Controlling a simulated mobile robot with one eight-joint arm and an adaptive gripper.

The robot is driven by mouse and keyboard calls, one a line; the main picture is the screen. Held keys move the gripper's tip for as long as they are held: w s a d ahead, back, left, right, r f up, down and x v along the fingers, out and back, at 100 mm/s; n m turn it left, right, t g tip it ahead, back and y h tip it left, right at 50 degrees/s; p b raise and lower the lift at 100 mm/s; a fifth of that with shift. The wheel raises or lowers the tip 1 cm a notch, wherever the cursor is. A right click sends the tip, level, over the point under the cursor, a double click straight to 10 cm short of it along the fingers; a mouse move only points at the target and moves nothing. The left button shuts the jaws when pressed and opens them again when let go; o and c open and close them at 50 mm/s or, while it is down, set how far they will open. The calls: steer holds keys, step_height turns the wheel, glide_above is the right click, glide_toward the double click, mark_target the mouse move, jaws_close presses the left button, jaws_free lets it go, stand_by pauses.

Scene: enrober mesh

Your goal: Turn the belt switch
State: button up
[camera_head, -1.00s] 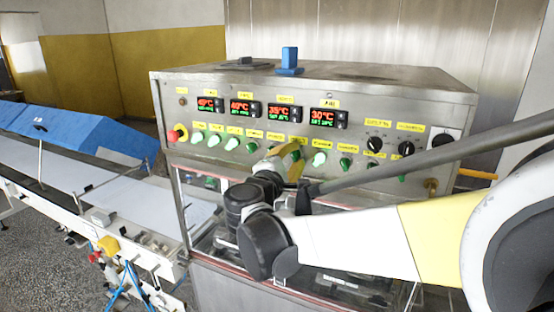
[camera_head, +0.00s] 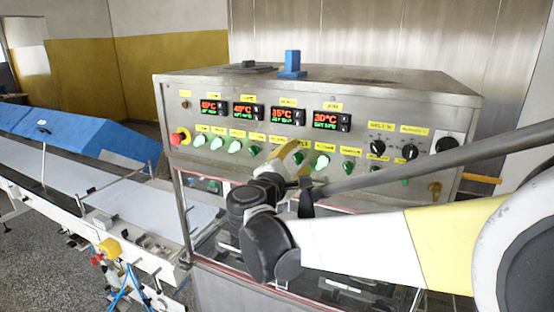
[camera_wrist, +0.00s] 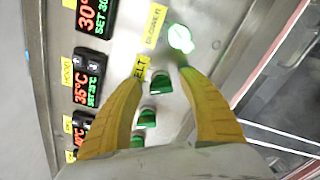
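The belt switch (camera_wrist: 162,83) is a dark green knob beside a yellow label ending in "ELT" (camera_wrist: 142,67) in the wrist view. My gripper (camera_wrist: 160,78) has two yellow fingers spread apart, one on each side of this knob. I cannot tell whether either finger touches it. In the head view my gripper (camera_head: 300,158) is right at the middle of the control panel (camera_head: 262,98) and hides part of the switch row. The gripper is open, with nothing clamped in it.
The blower switch (camera_wrist: 180,38) glows bright green close to one fingertip. Further green switches (camera_wrist: 148,117) sit in the same row. Four temperature displays (camera_head: 281,115) are above, black knobs (camera_head: 410,152) at right, a red emergency button (camera_head: 178,138) at left. A conveyor (camera_head: 60,170) runs left.

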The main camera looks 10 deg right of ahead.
steer(key=v, duration=1.2)
steer(key=s+d+f+m+g+y+b, duration=0.1)
steer(key=s+d+f+m+g+b, duration=0.2)
steer(key=f, duration=0.5)
steer(key=s+d+f+m+g+y+b, duration=0.1)
steer(key=s+d+f+m+y+b, duration=0.1)
steer(key=s+d+f+b, duration=0.5)
steer(key=d+f+m+g+y+b, duration=0.1)
steer(key=f+m+g+b, duration=0.15)
steer(key=f, duration=0.75)
steer(key=s+a+f+m+y+b, duration=0.2)
steer(key=s+f+m+y+b, duration=0.1)
steer(key=f, duration=0.5)
steer(key=s+a+f+m+y+b, duration=0.1)
steer(key=s+f+m+y+b, duration=0.2)
steer(key=s+f+m+b, duration=0.3)
step_height(320, 180, down, 3)
steer(key=shift+s+a+g+y+b, duration=0.3)
steer(key=shift+s+a+g+b, duration=0.15)
steer(key=shift+b, duration=0.6)
